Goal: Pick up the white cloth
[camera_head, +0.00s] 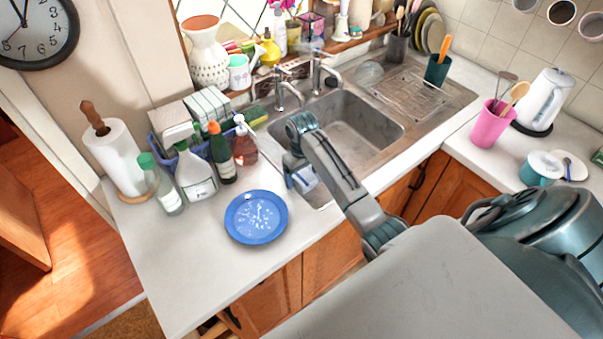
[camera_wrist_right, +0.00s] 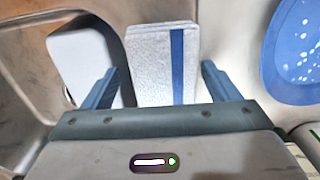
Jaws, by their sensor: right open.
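The white cloth (camera_wrist_right: 155,60), folded flat with a blue stripe along one side, lies by the sink's front edge. In the head view only a small pale part of it (camera_head: 308,178) shows, mostly hidden by my right gripper (camera_head: 300,184). In the right wrist view the open blue fingers of that gripper (camera_wrist_right: 162,88) stand on either side of the cloth's near part, with gaps to it. I cannot tell their height above it. My left gripper is not in view.
A blue plate (camera_head: 256,217) lies on the counter left of my right gripper. Several bottles and a paper towel roll (camera_head: 117,157) stand behind it. The sink basin (camera_head: 350,125) has a tap (camera_head: 289,92) at its back. The counter's front left is clear.

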